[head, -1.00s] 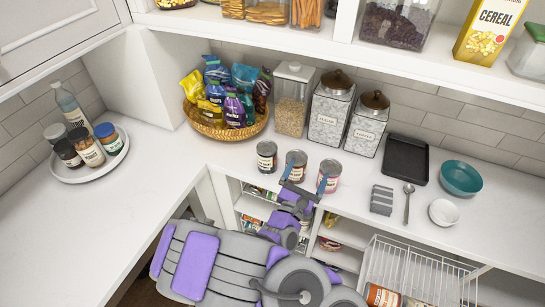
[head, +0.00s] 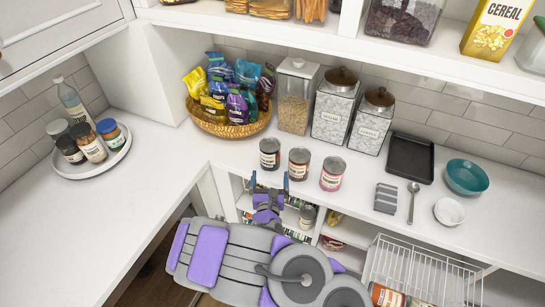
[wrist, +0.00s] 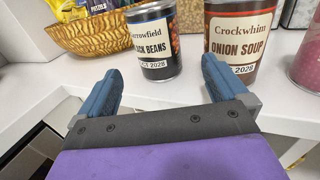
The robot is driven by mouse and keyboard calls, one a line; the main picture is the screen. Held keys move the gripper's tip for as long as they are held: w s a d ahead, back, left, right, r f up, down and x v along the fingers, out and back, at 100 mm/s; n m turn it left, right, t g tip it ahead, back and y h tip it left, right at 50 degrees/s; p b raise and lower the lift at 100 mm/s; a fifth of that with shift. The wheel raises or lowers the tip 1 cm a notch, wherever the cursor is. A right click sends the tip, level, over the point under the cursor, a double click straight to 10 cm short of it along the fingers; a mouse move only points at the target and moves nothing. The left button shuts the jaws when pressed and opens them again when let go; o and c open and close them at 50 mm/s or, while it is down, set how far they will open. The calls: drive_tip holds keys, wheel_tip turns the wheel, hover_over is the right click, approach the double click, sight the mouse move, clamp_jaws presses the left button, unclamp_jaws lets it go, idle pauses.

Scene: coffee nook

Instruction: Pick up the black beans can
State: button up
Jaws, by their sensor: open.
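The black beans can (head: 269,154) is the left one of three cans near the counter's front edge. In the wrist view, the black beans can (wrist: 154,44) has a black label and stands upright just beyond my fingertips, between them in the picture. My gripper (head: 269,182) is open and empty at the counter's edge in front of this can. In the wrist view, the two blue fingers of my gripper (wrist: 161,80) are spread wide. The right finger overlaps the lower part of the onion soup can (wrist: 232,40) in the picture.
The onion soup can (head: 299,163) stands just right of the black beans, and a pink-labelled can (head: 332,174) farther right. A wicker basket of bags (head: 228,128) is behind to the left. Open shelves (head: 345,232) lie below the counter.

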sight(271, 163)
drive_tip(key=w, duration=0.1)
drive_tip(key=w+a, duration=0.1)
drive_tip(key=w+a+b, duration=0.1)
drive_tip(key=shift+w+f, duration=0.1)
drive_tip(key=shift+w, duration=0.3)
drive_tip(key=shift+w+d, duration=0.1)
drive_tip(key=shift+w, duration=0.3)
drive_tip(key=shift+w+d+r, duration=0.2)
drive_tip(key=shift+w+d, duration=0.45)
drive_tip(key=shift+d, duration=0.25)
drive_tip(key=w+b, duration=0.1)
drive_tip(key=w, duration=0.1)
drive_tip(key=w+a+b, duration=0.1)
drive_tip(key=w, duration=0.1)
drive_tip(key=shift+w+r, duration=0.1)
drive_tip(key=shift+r, duration=0.05)
drive_tip(key=shift+w+a, duration=0.2)
drive_tip(key=shift+a, duration=0.05)
drive_tip(key=shift+d+r, duration=0.1)
drive_tip(key=shift+d, duration=0.25)
drive_tip(key=shift+c, duration=0.4)
drive_tip(key=shift+d, duration=0.2)
drive_tip(key=shift+c, duration=1.4)
drive_tip(key=shift+a, duration=0.3)
drive_tip(key=c, duration=0.6)
drive_tip(key=shift+c, duration=1.3)
